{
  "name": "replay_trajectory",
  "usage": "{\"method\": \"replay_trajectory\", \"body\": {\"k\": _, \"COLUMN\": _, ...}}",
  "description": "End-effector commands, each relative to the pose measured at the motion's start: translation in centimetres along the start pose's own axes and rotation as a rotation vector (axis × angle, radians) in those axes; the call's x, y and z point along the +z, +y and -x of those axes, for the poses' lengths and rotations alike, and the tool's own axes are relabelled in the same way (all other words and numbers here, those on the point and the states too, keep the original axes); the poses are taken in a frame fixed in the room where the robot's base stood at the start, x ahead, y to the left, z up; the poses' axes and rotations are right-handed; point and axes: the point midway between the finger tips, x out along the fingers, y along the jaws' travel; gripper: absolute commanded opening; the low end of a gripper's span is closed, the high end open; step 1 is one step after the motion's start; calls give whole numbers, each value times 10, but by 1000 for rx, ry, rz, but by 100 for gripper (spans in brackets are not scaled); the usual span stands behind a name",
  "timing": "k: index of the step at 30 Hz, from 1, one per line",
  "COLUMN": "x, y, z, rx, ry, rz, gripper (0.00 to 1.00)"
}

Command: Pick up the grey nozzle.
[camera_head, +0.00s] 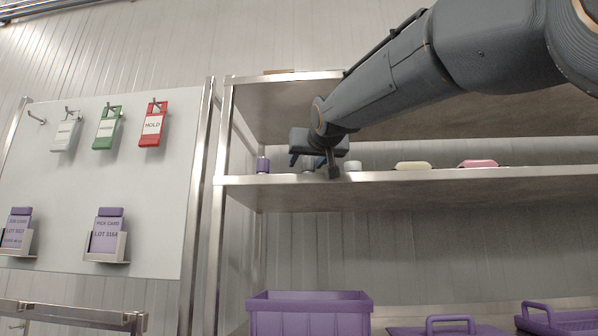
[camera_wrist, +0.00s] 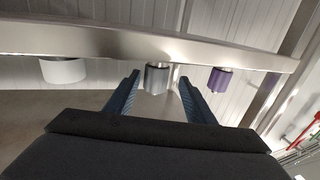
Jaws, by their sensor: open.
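The grey nozzle (camera_head: 308,164) is a small metallic cylinder on the upper shelf, partly hidden by my gripper in the head view. In the wrist view the grey nozzle (camera_wrist: 157,79) shows between the fingertips, near the shelf edge. My gripper (camera_head: 314,167) is open, with one finger to each side of the nozzle in the picture. In the wrist view my gripper (camera_wrist: 160,84) holds nothing. I cannot tell how far the fingertips reach along the nozzle, and no contact shows.
A purple nozzle (camera_head: 263,165) and a white cylinder (camera_head: 353,166) flank it on the shelf (camera_head: 430,178). Yellow (camera_head: 413,165) and pink (camera_head: 478,163) pieces lie farther right. A purple crate (camera_head: 310,313) stands below. A tag board (camera_head: 120,180) is at left.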

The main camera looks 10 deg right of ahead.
Motion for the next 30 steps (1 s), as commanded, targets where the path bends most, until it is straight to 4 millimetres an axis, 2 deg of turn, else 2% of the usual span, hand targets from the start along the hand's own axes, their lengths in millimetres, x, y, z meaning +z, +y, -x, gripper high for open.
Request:
{"method": "replay_trajectory", "body": {"k": 4, "x": -1, "y": 7, "z": -15, "rx": 11, "ry": -3, "rz": 0, "gripper": 50}}
{"method": "replay_trajectory", "body": {"k": 12, "x": -2, "y": 7, "z": -49, "rx": 10, "ry": -1, "rz": -1, "gripper": 50}}
{"method": "replay_trajectory", "body": {"k": 22, "x": -1, "y": 5, "z": -55, "rx": 7, "ry": 0, "rz": -1, "gripper": 50}}
{"method": "replay_trajectory", "body": {"k": 30, "x": -1, "y": 4, "z": -55, "rx": 6, "ry": -1, "rz": -1, "gripper": 5}}
